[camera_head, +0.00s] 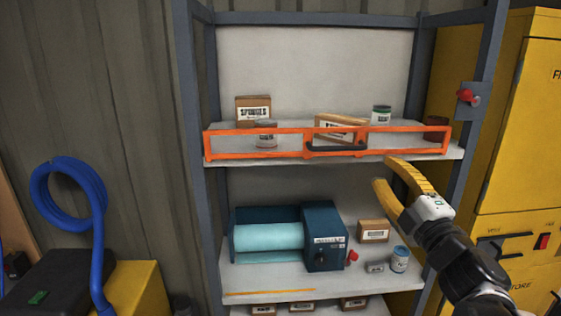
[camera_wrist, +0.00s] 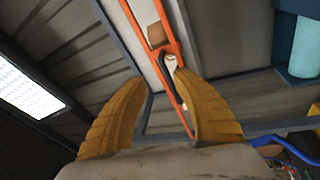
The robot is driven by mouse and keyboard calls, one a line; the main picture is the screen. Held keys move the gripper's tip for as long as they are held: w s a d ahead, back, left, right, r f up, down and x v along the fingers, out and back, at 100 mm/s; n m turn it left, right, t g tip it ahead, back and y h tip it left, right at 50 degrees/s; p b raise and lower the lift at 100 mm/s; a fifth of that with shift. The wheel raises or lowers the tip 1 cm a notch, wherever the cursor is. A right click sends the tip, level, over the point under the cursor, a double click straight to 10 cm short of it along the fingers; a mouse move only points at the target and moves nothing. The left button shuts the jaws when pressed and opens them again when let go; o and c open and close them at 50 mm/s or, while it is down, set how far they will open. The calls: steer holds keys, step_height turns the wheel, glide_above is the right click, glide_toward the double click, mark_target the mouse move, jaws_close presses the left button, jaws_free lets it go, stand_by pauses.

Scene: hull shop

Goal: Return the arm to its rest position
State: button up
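My gripper (camera_head: 382,172) is at the right of the head view, in front of the shelf rack and just below the right end of the orange guard frame. Its two yellow fingers point up and to the left and are spread apart with nothing between them. In the wrist view my gripper (camera_wrist: 160,95) also shows its fingers apart and empty. The orange guard frame (camera_wrist: 135,20) with its dark handle lies beyond the fingertips. My dark arm runs from the gripper to the lower right corner of the head view.
The shelf rack (camera_head: 197,110) holds boxes and cans above, and a teal roller machine (camera_head: 322,237) below. Yellow cabinets (camera_head: 518,150) stand close at right. A blue hose (camera_head: 100,225) rises at left. The area before the wall between hose and rack looks clear.

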steer(key=s+d+f+m+g+h+b, duration=0.1)
steer(key=s+f+m+g+h+b, duration=0.25)
steer(key=f+m+b, duration=0.6)
steer(key=s+d+f+m+g+h+b, duration=0.25)
steer(key=f+m+h, duration=0.2)
steer(key=f, duration=0.95)
steer(key=s+a+f+m+g+y+b, duration=0.1)
steer(key=s+a+f+g+b, duration=0.1)
steer(key=f, duration=0.4)
steer(key=s+a+f+m+g+y+b, duration=0.1)
steer(key=s+a+f+g+y+b, duration=0.1)
steer(key=s+a+f, duration=0.3)
steer(key=s+a+f+m+g+y+b, duration=0.1)
steer(key=s+a+f+g+b, duration=0.2)
steer(key=s+f, duration=0.3)
step_height(320, 180, down, 2)
steer(key=shift+s+a+f+g+y, duration=0.2)
steer(key=shift+a+g+y, duration=0.15)
steer(key=shift+a, duration=0.35)
